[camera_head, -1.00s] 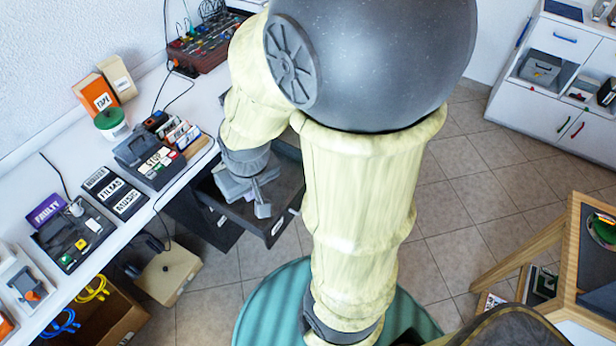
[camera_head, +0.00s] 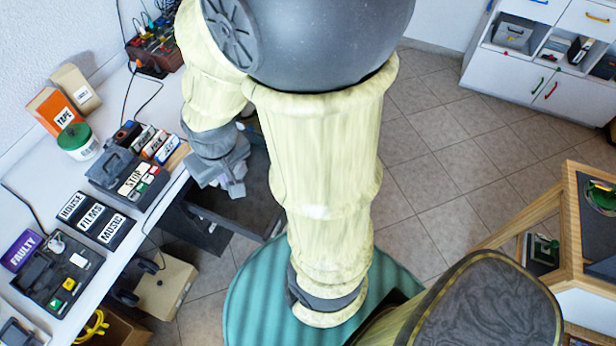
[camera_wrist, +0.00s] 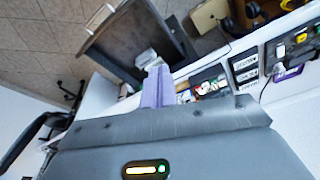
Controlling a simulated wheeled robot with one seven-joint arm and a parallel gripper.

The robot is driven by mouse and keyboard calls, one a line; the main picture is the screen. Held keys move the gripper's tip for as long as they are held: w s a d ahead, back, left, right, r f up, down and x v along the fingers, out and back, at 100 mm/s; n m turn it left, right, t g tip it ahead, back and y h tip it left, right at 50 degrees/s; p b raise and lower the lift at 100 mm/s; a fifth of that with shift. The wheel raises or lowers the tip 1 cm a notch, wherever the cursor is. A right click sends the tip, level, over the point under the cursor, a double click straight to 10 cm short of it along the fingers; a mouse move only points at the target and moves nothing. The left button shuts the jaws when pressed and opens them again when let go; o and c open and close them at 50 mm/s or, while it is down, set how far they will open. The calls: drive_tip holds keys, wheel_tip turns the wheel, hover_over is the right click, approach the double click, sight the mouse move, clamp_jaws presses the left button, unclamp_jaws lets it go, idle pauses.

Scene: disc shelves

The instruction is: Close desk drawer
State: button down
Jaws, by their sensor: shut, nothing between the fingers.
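The desk drawer (camera_head: 256,211) is dark grey and stands pulled out under the white desk, partly hidden by my arm in the head view. In the wrist view the open drawer (camera_wrist: 125,42) shows a bare inside, with a pale handle (camera_wrist: 99,18) on its front. My gripper (camera_head: 236,186) is over the drawer's area near the desk edge, in the head view. In the wrist view its fingers (camera_wrist: 152,70) are together and empty, overlapping the drawer's near side. I cannot tell whether they touch it.
The white desk (camera_head: 140,222) carries a button box (camera_head: 128,175), label blocks (camera_head: 93,220), a green-lidded jar (camera_head: 78,141) and an orange box (camera_head: 52,109). A beige box (camera_head: 165,287) stands on the floor below. A wood-framed table (camera_head: 566,215) is at right.

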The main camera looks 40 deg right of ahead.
drive_tip(key=s+d+f+m+t+y+b, duration=0.1)
drive_tip(key=s+d+f+m+t+b, duration=0.2)
drive_tip(key=d+f+m+b, duration=0.6)
drive_tip(key=s+d+f+m+t+y+b, duration=0.2)
drive_tip(key=d+f+m+b, duration=0.7)
drive_tip(key=d+f+m, duration=1.1)
drive_tip(key=s+d+m, duration=0.1)
drive_tip(key=d+m, duration=0.1)
drive_tip(key=d, duration=0.1)
drive_tip(key=shift+s+f+m+t, duration=0.15)
drive_tip(key=shift+f+m+t, duration=0.15)
drive_tip(key=shift+t, duration=0.1)
drive_tip(key=shift+y, duration=0.3)
drive_tip(key=b+x, duration=0.1)
drive_tip(key=x, duration=0.3)
drive_tip(key=w+r+b+x, duration=0.1)
drive_tip(key=x, duration=0.3)
drive_tip(key=b+x, duration=0.1)
drive_tip(key=x, duration=0.3)
drive_tip(key=shift+w+a+r, duration=0.15)
drive_tip(key=shift+w+a, duration=0.15)
drive_tip(key=shift+w, duration=0.05)
drive_tip(key=shift+w+a, duration=0.15)
drive_tip(key=shift+w, duration=0.2)
